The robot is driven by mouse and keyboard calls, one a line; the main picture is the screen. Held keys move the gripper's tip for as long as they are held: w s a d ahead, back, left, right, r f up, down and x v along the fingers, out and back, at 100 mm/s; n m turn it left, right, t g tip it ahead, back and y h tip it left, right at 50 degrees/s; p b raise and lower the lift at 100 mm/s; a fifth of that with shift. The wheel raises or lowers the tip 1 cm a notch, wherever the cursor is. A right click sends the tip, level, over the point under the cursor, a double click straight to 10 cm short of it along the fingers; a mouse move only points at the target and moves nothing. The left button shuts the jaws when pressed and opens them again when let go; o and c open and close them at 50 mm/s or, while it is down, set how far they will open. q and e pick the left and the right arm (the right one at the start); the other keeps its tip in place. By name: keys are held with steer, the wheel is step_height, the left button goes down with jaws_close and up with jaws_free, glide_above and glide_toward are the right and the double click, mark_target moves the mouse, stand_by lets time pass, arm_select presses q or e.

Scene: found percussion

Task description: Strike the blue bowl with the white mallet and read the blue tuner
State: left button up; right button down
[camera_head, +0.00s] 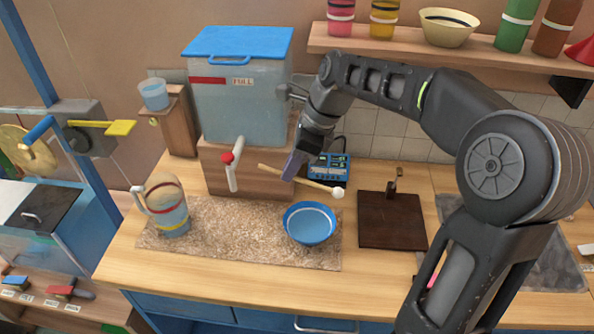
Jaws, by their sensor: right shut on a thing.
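My right gripper (293,168) reaches in from the right and is shut on the wooden handle of the white mallet (322,186). The mallet's round white head points right and appears above and to the right of the blue bowl (309,224), apart from it. The bowl sits upright on a speckled mat (230,228) and looks empty. The blue tuner (329,172) stands behind the mallet at the back of the counter. My gripper and the mallet cover part of it, and its reading is too small to tell. My left gripper is out of view.
A large tank with a blue lid (243,95) stands on a wooden box, with a red-and-white tap (233,163) in front. A pitcher (167,207) stands on the mat's left end. A dark board (391,220) lies right of the mat. A shelf (400,46) hangs above.

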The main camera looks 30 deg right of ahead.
mark_target(296, 177)
steer(key=shift+s+a+r, duration=0.1)
steer(key=shift+s, duration=0.05)
steer(key=shift+f+b, duration=1.45)
steer(key=shift+f, duration=1.1)
